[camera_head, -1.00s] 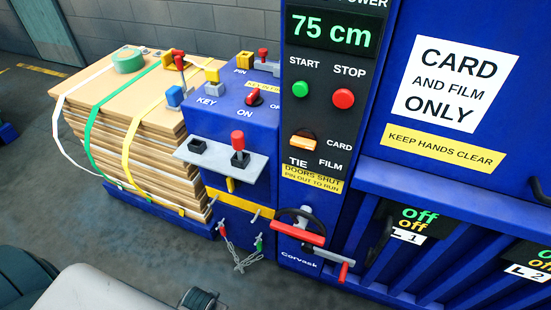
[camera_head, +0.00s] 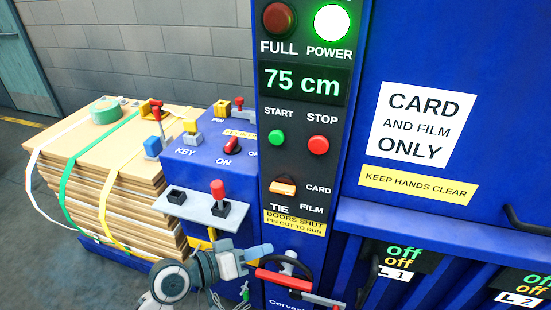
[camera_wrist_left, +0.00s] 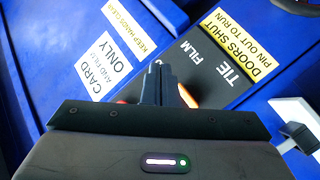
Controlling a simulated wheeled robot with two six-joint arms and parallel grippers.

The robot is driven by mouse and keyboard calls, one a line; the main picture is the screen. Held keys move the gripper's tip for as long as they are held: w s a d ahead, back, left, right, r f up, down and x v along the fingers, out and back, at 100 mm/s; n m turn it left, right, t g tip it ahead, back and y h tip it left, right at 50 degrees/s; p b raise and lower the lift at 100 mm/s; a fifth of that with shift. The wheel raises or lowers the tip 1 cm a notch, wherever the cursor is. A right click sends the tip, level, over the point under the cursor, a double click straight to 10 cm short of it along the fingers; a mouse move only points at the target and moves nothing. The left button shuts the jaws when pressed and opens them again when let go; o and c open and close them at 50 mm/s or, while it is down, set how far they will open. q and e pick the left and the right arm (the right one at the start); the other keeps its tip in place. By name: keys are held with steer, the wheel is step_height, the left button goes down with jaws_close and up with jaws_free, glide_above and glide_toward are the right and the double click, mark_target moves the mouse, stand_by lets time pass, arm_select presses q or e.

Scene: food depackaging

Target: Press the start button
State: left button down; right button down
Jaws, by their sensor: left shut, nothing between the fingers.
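The green round start button (camera_head: 277,137) sits on the black control panel (camera_head: 318,170) under the word START. The red stop button (camera_head: 318,145) is to its right. My left gripper (camera_head: 266,249) is shut and empty, low in front of the panel, below the yellow "doors shut" label (camera_head: 295,223) and well below the start button. In the left wrist view its closed fingers (camera_wrist_left: 157,84) overlap the black panel by the TIE and FILM words, partly covering an orange switch. The start button cannot be made out there. My right gripper is not in view.
The orange tie switch (camera_head: 284,187) is between the buttons and my gripper. A red-handled lever (camera_head: 290,276) is close beside the gripper. A grey shelf with a red-knobbed lever (camera_head: 218,190) juts out left. Strapped cardboard (camera_head: 110,180) stands further left.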

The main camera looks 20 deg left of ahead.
arm_select(q)
steer(key=w+a+r+n+t+h, duration=0.1)
steer(key=w+r+n+t+h, duration=0.1)
steer(key=r, duration=0.5)
steer(key=w+a+r+n+t+h, duration=0.2)
steer(key=w+r+n+t, duration=0.2)
steer(key=r, duration=0.4)
steer(key=shift+w+a+r, duration=0.15)
steer(key=shift+w, duration=0.1)
glide_toward(277, 137)
steer(key=shift+w+d+r, duration=0.4)
steer(key=shift+w+d, duration=0.05)
steer(key=shift+d, duration=0.3)
steer(key=shift+w+d+r, duration=0.4)
steer(key=shift+w+d, duration=0.05)
steer(key=shift+d, duration=0.3)
steer(key=shift+w+d+r, duration=0.45)
steer(key=shift+d, duration=0.35)
